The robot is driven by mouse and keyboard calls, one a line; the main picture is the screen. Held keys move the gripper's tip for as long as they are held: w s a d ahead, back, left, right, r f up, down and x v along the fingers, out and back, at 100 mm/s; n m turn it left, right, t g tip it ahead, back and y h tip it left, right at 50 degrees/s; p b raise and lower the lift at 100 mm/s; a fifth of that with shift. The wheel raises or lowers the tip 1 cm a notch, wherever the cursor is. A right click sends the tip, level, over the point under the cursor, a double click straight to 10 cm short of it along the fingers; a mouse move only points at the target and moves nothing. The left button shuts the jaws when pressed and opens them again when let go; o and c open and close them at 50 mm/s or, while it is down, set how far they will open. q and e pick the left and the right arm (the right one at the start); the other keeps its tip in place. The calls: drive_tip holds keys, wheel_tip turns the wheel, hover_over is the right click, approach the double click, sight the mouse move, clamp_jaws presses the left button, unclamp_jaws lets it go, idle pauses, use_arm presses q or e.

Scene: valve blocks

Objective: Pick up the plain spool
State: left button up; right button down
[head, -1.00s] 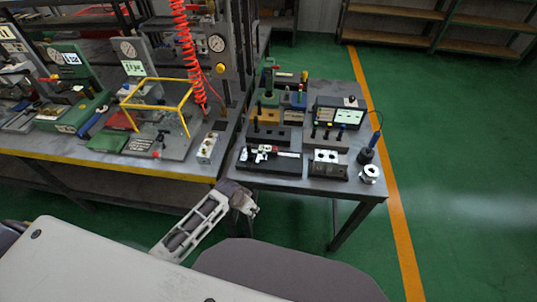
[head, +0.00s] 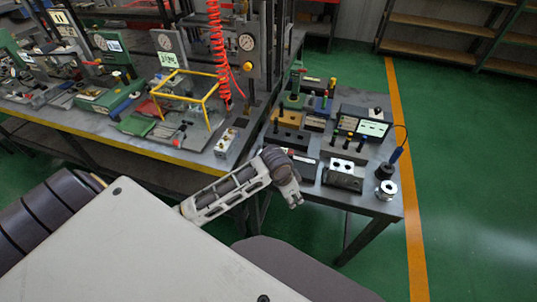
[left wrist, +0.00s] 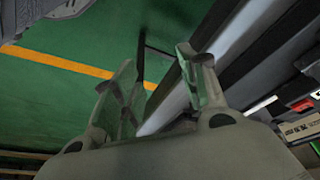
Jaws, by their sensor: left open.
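A silver, flanged, round piece (head: 386,190), which looks like the spool, stands upright at the front right corner of the small dark table (head: 373,209). I cannot tell for sure that it is the plain spool. My left gripper (head: 294,200) is in front of the table's front edge, left of the silver piece and apart from it. In the left wrist view my left gripper (left wrist: 158,78) has its fingers spread with nothing between them. Green floor and a table edge lie beyond. The spool does not clearly show there. My right gripper is not in view.
A grey block with two holes (head: 343,174) and a black holder (head: 385,171) stand near the silver piece. A display box (head: 361,123) is behind. A long workbench (head: 185,153) with a yellow wire frame is at left. The floor at right is clear.

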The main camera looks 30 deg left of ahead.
use_arm(q)
wheel_tip(320, 180, up, 18)
drive_tip(key=f+m+g+y, duration=0.1)
drive_tip(key=m+g+y, duration=0.1)
drive_tip(key=g, duration=0.1)
hover_over(265, 150)
drive_tip(key=a, duration=0.1)
drive_tip(key=shift+w+a+r, duration=0.1)
drive_tip(key=shift+w+r, duration=0.15)
drive_tip(key=shift+w, duration=0.05)
drive_tip(key=shift+f, duration=4.3)
drive_tip(key=shift+d+f, duration=0.15)
drive_tip(key=shift+f, duration=1.15)
drive_tip(key=shift+d+f, duration=0.1)
drive_tip(key=shift+f, duration=1.2)
